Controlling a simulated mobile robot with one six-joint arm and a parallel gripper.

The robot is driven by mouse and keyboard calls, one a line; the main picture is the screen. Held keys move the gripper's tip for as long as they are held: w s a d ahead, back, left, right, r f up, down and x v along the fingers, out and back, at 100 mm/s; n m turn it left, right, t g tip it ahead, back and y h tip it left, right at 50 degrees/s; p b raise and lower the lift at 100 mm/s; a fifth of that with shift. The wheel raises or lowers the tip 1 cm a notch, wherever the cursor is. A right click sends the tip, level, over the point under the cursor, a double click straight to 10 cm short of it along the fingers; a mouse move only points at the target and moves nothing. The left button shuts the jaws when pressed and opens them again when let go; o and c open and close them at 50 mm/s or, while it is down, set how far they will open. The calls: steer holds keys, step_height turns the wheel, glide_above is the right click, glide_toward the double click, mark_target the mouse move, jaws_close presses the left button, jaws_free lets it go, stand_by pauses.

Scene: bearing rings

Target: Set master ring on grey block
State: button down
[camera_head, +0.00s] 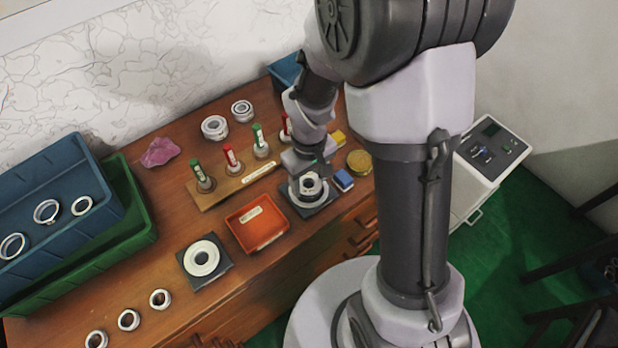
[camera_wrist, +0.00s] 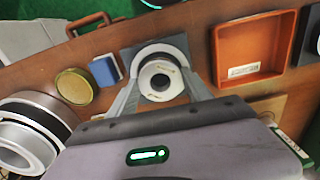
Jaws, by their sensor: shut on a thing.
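My gripper (camera_wrist: 162,84) is shut on a pale metal ring (camera_wrist: 160,68), with one finger on each side of it. In the head view the ring (camera_head: 311,190) is just below my gripper (camera_head: 308,174). It is over a dark grey square block (camera_head: 325,201), which also shows behind the ring in the wrist view (camera_wrist: 180,42). I cannot tell whether the ring touches the block. Another dark square block (camera_head: 219,283) stands to the left with a white ring (camera_head: 202,258) lying flat on it. No visible label tells which ring is the master.
An orange tray (camera_head: 257,224) lies left of the held ring. A blue block (camera_head: 343,180) and a yellow round tin (camera_head: 359,162) are close on the right. A wooden rack (camera_head: 225,187) with red and green markers stands behind. Blue (camera_head: 85,160) and green (camera_head: 137,205) crates are far left.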

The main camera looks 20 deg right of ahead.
steer(key=shift+f+b, duration=0.5)
steer(key=shift+f, duration=0.15)
steer(key=shift+c, duration=1.8)
jaws_free()
step_height(320, 180, up, 17)
steer(key=p, duration=0.7)
steer(key=shift+r+p, duration=0.2)
steer(key=shift+p, duration=0.2)
